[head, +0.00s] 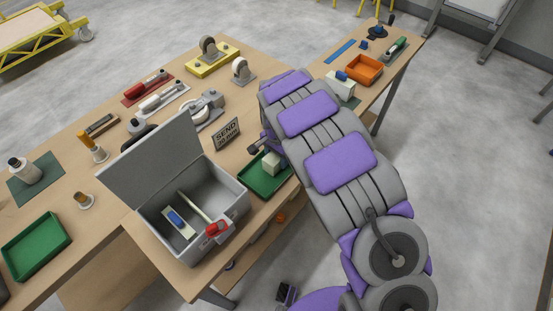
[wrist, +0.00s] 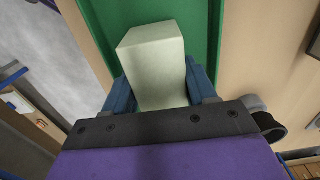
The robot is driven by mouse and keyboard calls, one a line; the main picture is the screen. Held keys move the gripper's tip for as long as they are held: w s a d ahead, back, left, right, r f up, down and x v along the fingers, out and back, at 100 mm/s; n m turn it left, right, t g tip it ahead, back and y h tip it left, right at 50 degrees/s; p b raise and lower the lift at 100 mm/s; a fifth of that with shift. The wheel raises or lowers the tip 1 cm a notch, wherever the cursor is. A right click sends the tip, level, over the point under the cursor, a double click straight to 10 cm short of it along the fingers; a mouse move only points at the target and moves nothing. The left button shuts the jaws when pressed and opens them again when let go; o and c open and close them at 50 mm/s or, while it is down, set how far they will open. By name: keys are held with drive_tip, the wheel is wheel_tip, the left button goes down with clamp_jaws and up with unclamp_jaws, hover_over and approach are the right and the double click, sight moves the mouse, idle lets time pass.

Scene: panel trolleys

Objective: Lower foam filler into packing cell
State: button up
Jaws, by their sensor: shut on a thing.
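The foam filler is a pale cream block (wrist: 153,60). My gripper (wrist: 160,88) is shut on it, with one blue finger on each side in the wrist view. In the head view the block (head: 271,164) is over the green tray (head: 251,184) beside the packing box; whether it touches the tray I cannot tell. The grey packing box (head: 239,188) stands open to the left of my gripper, its lid (head: 150,165) raised. A pale bar crosses its inside. A white piece with a blue top (head: 177,220) lies in its left part, and a red thing (head: 216,229) is at its front right.
A "SEND" sign (head: 227,133) stands behind the box and tray. Several tools and fittings cover the back of the wooden table. Another green tray (head: 37,245) is at the far left. An orange tray (head: 364,69) sits on the right-hand table.

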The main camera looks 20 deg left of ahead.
drive_tip(key=shift+a+r+p, duration=0.3)
drive_tip(key=shift+a+r, duration=0.3)
drive_tip(key=shift+r, duration=0.1)
drive_tip(key=shift+d+r, duration=0.15)
drive_tip(key=shift+r, duration=0.4)
drive_tip(key=shift+d+r+p, duration=0.35)
drive_tip(key=shift+d+r, duration=0.05)
drive_tip(key=shift+r, duration=0.25)
drive_tip(key=shift+a+f, duration=0.1)
drive_tip(key=shift+a, duration=0.1)
